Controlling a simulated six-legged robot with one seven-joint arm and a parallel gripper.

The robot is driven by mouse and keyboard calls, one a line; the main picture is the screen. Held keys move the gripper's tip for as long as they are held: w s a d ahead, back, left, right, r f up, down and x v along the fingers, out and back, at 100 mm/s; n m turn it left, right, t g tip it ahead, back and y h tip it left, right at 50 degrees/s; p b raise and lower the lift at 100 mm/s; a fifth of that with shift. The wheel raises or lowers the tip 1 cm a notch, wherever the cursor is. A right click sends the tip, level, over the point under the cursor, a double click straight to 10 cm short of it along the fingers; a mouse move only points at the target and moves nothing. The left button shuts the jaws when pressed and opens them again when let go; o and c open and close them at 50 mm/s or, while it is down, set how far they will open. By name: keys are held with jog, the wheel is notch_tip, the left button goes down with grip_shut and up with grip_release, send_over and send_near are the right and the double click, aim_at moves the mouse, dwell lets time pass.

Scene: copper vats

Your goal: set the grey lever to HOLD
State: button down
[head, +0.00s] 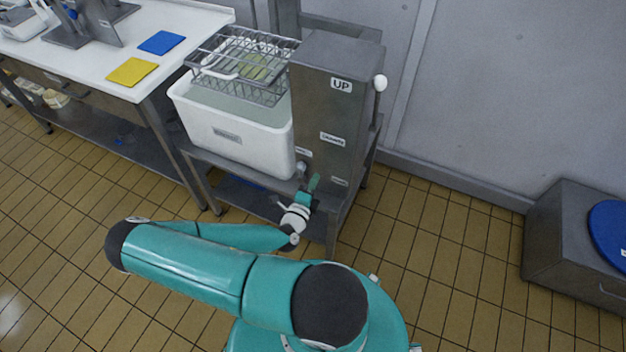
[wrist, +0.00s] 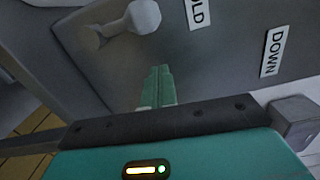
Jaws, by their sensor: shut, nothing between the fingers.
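The grey lever (wrist: 143,16) has a rounded knob at the top of the wrist view, and its arm runs left to a pivot on the steel panel. The knob lies left of a cut-off label ending in "LD" (wrist: 199,10); a DOWN label (wrist: 272,52) is farther right. In the head view a small grey knob (head: 302,167) shows low on the steel cabinet (head: 345,115). My gripper (wrist: 158,72) has its green fingers together and empty, below the knob in the picture and apart from it. It also shows beside the cabinet in the head view (head: 314,182).
A white tub (head: 225,130) stands left of the cabinet, with a wire basket (head: 245,62) above it. A white ball knob (head: 380,82) is beside the UP label (head: 341,85). A worktable (head: 190,20) stands left. Tiled floor is clear at right, before a low grey box (head: 570,240).

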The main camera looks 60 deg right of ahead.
jog(key=shift+s, duration=0.15)
jog(key=s+a, duration=0.2)
jog(key=a, duration=0.8)
